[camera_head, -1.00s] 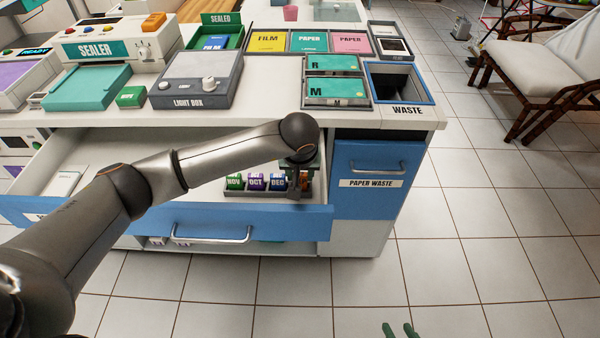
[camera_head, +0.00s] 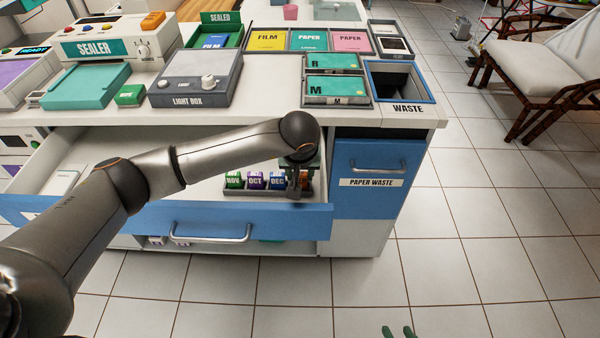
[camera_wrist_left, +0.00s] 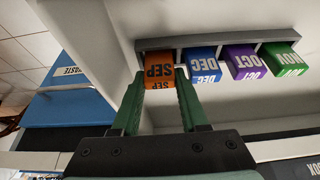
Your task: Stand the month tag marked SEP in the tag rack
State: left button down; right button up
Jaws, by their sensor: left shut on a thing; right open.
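The orange SEP tag (camera_wrist_left: 159,70) is between the fingers of my left gripper (camera_wrist_left: 160,92), which is shut on it. It is at one end of the grey tag rack (camera_wrist_left: 215,40), in line with the DEC (camera_wrist_left: 204,66), OCT (camera_wrist_left: 245,61) and NOV (camera_wrist_left: 283,59) tags. I cannot tell if its base is fully seated. In the head view, the rack (camera_head: 262,193) is in the open drawer, and my left gripper (camera_head: 300,185) reaches down at its right end, mostly hiding SEP. My right gripper (camera_head: 398,332) shows only green fingertips, apart and empty, at the bottom edge.
The open drawer (camera_head: 200,218) has a blue front with a metal handle. The counter above holds the light box (camera_head: 195,80), trays and the waste opening (camera_head: 400,82). A blue paper waste front (camera_head: 370,160) stands right of the drawer.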

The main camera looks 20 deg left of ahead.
dwell(0.3)
pick_arm(q)
jog(key=shift+c, duration=1.7)
grip_release()
jog(key=v, duration=1.2)
jog(key=shift+r+p, duration=0.25)
jog(key=shift+p, duration=0.15)
jog(key=shift+d, duration=0.1)
